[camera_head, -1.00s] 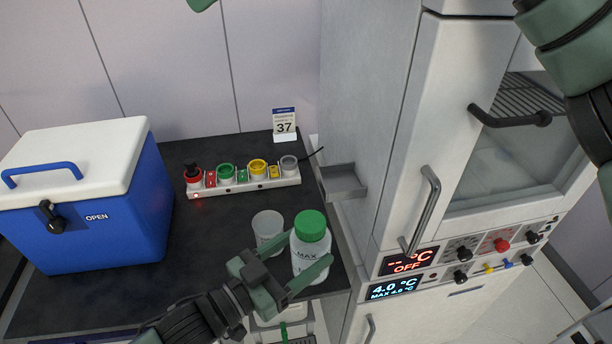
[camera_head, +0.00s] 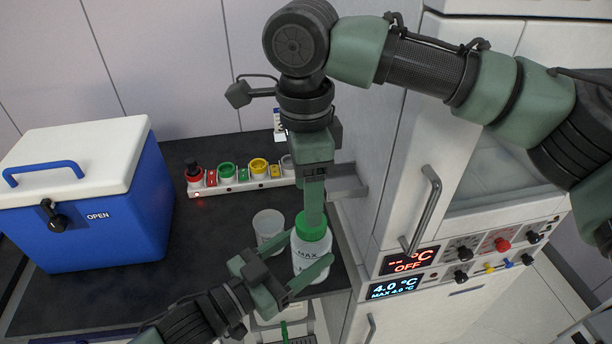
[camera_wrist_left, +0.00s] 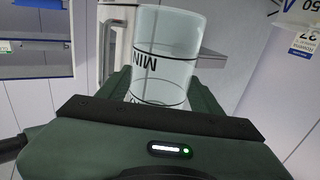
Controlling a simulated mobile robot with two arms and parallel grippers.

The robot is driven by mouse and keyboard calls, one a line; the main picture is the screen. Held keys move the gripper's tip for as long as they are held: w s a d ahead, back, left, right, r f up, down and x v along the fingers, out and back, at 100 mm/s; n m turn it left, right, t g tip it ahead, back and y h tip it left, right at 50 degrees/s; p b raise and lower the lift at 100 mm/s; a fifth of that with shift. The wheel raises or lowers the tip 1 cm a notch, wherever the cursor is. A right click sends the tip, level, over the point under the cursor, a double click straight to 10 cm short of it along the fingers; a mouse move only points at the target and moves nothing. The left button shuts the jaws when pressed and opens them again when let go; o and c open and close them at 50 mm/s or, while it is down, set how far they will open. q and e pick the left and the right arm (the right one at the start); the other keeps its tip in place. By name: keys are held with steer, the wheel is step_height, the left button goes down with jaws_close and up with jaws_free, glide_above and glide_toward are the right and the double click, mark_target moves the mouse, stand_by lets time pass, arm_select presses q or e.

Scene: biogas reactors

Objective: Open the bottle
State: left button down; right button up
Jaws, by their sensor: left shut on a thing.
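The bottle (camera_head: 311,256) is white and translucent, with a green cap (camera_head: 303,226) and a "MAX" mark. In the left wrist view the bottle (camera_wrist_left: 165,60) shows upside down between the fingers, with a "MIN" mark. My right gripper (camera_head: 314,208) points down from above, its fingers overlapping the cap in the picture. They are seen edge-on, so their gap and any contact are hidden.
A clear cup (camera_head: 268,228) stands just left of the bottle. Behind is a strip of coloured buttons (camera_head: 240,180). A blue cooler box (camera_head: 90,225) with a white lid is at the left. A white cabinet (camera_head: 375,190) with handles and displays stands close on the right.

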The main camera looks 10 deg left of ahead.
mark_target(311, 248)
steer(key=shift+f, duration=2.7)
